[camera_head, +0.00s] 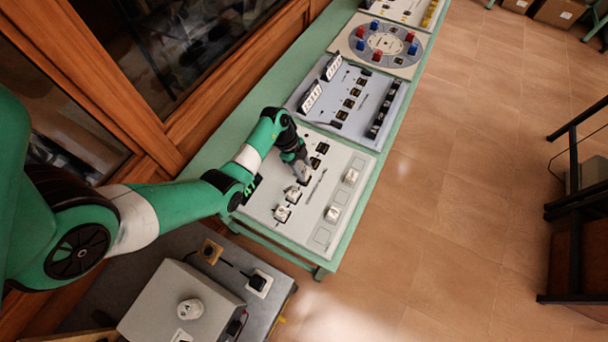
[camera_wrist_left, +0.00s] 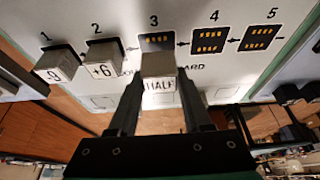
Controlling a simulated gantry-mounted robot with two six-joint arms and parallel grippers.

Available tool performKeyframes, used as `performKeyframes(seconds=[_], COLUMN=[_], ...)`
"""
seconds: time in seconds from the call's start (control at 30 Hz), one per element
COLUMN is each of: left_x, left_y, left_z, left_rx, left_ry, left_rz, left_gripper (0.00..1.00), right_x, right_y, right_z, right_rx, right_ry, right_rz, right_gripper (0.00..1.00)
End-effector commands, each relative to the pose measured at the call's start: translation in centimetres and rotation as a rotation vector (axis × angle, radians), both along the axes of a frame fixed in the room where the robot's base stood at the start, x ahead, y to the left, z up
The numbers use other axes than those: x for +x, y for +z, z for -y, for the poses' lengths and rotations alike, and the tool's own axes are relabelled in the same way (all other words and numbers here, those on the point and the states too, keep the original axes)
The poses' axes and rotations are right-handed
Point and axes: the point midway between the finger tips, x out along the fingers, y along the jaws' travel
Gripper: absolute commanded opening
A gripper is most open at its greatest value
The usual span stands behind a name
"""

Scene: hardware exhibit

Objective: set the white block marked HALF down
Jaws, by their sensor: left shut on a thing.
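The white block marked HALF (camera_wrist_left: 160,87) is between the fingers of my left gripper (camera_wrist_left: 158,82), which is shut on it. In the wrist view the block is just in front of socket 3 (camera_wrist_left: 156,41) and overlaps its lower edge. I cannot tell whether it touches the board. In the head view my left gripper (camera_head: 303,177) is low over the white board (camera_head: 318,210), and the held block is hard to make out there. My right gripper is not in view.
A -9 block (camera_wrist_left: 57,66) sits at socket 1 and a +6 block (camera_wrist_left: 103,64) at socket 2. Sockets 4 (camera_wrist_left: 209,41) and 5 (camera_wrist_left: 259,38) are empty. A grey panel (camera_head: 350,103) stands beyond.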

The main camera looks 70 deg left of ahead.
Motion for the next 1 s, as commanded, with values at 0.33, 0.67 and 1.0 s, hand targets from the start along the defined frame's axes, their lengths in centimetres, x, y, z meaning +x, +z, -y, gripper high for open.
performKeyframes(seconds=[0.33,0.67,1.0], left_x=[-0.1,-0.1,-0.1], left_y=[-2.9,-3.1,-2.8], left_z=[0.1,0.1,0.1], left_rx=[0.0,0.0,-0.001], left_ry=[-0.001,-0.001,0.0], left_rz=[-0.002,-0.002,-0.002], left_gripper=[0.0,0.78,0.79], right_x=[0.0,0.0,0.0], right_y=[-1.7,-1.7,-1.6], right_z=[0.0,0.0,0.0], right_rx=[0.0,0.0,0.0], right_ry=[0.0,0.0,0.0], right_rz=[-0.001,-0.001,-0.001], right_gripper=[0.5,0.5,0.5])
